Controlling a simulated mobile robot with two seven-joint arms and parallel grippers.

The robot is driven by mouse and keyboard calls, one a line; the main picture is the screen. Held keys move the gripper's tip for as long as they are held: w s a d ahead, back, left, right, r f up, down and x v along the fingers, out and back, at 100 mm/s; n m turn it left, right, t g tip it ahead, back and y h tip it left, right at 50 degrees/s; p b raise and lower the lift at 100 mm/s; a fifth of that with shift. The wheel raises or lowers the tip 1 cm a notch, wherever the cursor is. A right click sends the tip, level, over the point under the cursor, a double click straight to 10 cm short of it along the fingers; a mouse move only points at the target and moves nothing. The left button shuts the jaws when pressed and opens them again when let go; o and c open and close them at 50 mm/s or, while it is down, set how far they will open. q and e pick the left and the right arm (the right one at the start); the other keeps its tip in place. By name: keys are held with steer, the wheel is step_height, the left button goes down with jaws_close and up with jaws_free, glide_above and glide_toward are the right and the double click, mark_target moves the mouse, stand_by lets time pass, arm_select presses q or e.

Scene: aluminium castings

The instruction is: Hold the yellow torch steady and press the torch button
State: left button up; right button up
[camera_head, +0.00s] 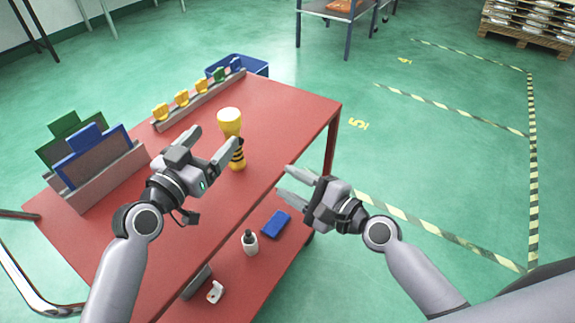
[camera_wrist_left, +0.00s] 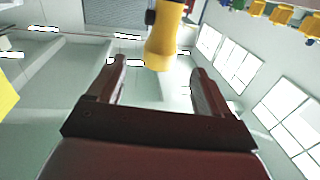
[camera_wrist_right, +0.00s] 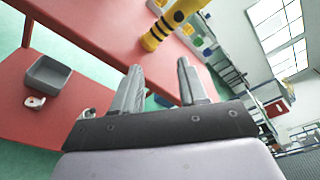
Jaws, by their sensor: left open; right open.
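The yellow torch (camera_head: 230,127) stands upright on the red table (camera_head: 285,105), its wide head up and black bands around its lower body. My left gripper (camera_head: 212,142) is open just left of the torch. In the left wrist view the torch (camera_wrist_left: 165,42) appears ahead, between and beyond the open fingers (camera_wrist_left: 157,66), with a small dark part at its side. My right gripper (camera_head: 284,181) is open and empty, right of the torch beyond the table edge. In the right wrist view the torch (camera_wrist_right: 170,22) is ahead, beyond the fingertips. I cannot make out the button clearly.
A rack with several yellow, green and blue pieces (camera_head: 181,99) lines the table's far left edge, beside a blue crate (camera_head: 262,68). A holder with green and blue boards (camera_head: 95,155) stands at left. The lower shelf holds a bottle (camera_head: 250,242) and blue box (camera_head: 276,224).

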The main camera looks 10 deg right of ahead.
mark_target(223, 128)
arm_select(q)
steer(key=shift+w, duration=0.1)
steer(key=shift+x, duration=3.45)
arm_select(e)
steer(key=shift+w+a+r+m+y, duration=0.15)
steer(key=shift+w+r+m+y, duration=0.15)
steer(key=shift+r+m, duration=0.25)
steer(key=shift+w+a+r+m+y, duration=0.15)
steer(key=shift+w+r+m, duration=0.2)
steer(key=shift+r, duration=0.3)
steer(key=shift+w+a+r+m+y, duration=0.15)
steer(key=shift+w+r+m+y, duration=0.1)
steer(key=shift+r+m, duration=0.3)
arm_select(q)
steer(key=c, duration=1.2)
arm_select(e)
jaws_close()
steer(key=shift+r, duration=0.1)
